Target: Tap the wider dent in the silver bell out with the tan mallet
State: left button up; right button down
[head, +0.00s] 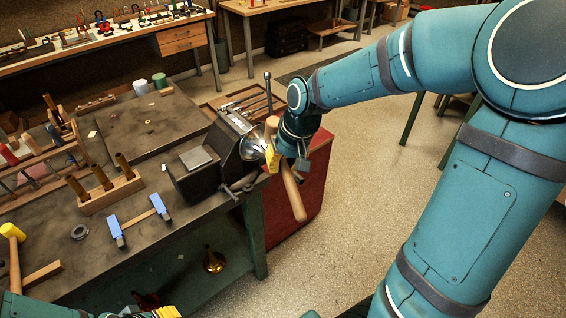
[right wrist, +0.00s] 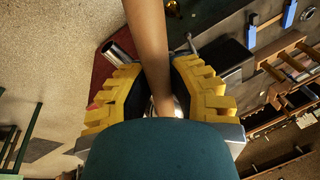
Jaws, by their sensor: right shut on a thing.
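The silver bell (head: 253,148) is at the vise on the bench's right end, its shiny flared face partly hidden by my right gripper. My right gripper (head: 283,163) is shut on the tan mallet (head: 292,194), close beside the bell. The mallet's wooden shaft slants down past the bench edge. In the right wrist view the mallet (right wrist: 148,45) runs between the yellow finger pads, and a shiny bit of metal shows behind it. I cannot make out the dents. Only a yellow part of my left gripper (head: 165,313) shows at the bottom edge; its opening is unclear.
The dark vise (head: 205,175) stands beside the bell. A wooden block with brass tubes (head: 108,196), blue-headed tools (head: 116,231) and a yellow-headed mallet (head: 13,233) are on the bench to the left. A red cabinet (head: 312,180) stands below right. Open floor lies beyond.

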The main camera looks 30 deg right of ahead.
jog(key=shift+w+f, duration=0.1)
jog(key=shift+f, duration=0.25)
dwell(1.1)
dwell(0.5)
